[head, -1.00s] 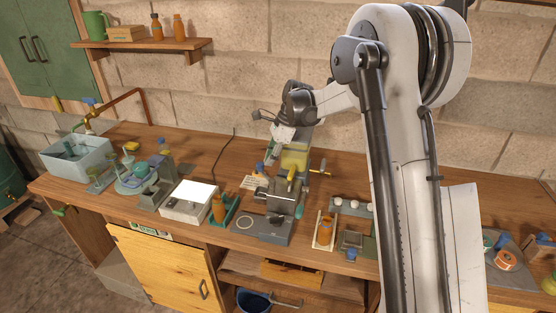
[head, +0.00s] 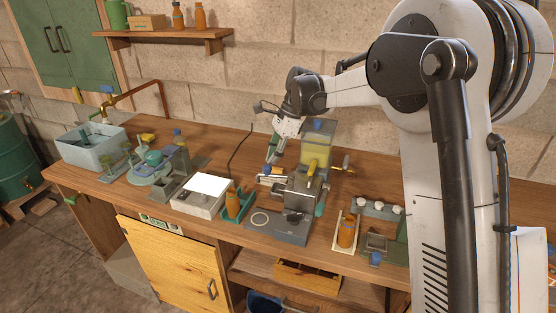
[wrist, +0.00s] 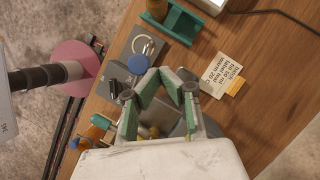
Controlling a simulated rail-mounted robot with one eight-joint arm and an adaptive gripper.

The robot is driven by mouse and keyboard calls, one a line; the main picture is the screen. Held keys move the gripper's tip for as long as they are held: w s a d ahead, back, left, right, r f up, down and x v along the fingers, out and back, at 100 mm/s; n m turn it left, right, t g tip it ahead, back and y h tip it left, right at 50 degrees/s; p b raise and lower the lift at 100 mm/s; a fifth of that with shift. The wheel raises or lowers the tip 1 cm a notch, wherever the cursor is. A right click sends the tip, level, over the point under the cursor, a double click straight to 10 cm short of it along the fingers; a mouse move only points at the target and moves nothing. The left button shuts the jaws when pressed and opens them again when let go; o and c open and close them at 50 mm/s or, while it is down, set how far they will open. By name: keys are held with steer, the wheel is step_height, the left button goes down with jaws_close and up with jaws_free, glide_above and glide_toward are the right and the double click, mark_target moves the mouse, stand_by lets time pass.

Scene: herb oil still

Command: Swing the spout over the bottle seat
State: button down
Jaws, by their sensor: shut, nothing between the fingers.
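The grey still unit (head: 303,190) stands mid-bench with a yellowish tank (head: 315,150) at its back. A pale ring on its flat grey base plate (head: 278,229) looks like the bottle seat; the ring (wrist: 144,45) also shows in the wrist view. A blue round knob (wrist: 138,64) lies beside the ring in that view; a blue-tipped part (head: 269,170) sticks out left of the unit in the head view. I cannot tell for certain which part is the spout. My gripper (head: 275,153) is shut and empty, behind and left of the unit; its green-padded fingers (wrist: 171,80) partly hide the unit.
A printed card (wrist: 218,77) lies beside the unit. An amber bottle in a green holder (head: 238,204) and a white-topped box (head: 202,192) stand left. The bench behind, left of my gripper, is mostly clear.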

steer(key=shift+s+a+b, duration=0.3)
steer(key=shift+s+b, duration=0.15)
steer(key=shift+s, duration=0.15)
steer(key=shift+s+a+b, duration=0.3)
steer(key=shift+s+b, duration=0.1)
steer(key=shift+s, duration=0.2)
steer(key=w+r+p, duration=0.3)
steer(key=r+p, duration=0.1)
steer(key=r, duration=0.5)
steer(key=shift+w+d+r+p, duration=0.2)
steer(key=shift+w+d+p, duration=0.05)
steer(key=shift+d+p, duration=0.15)
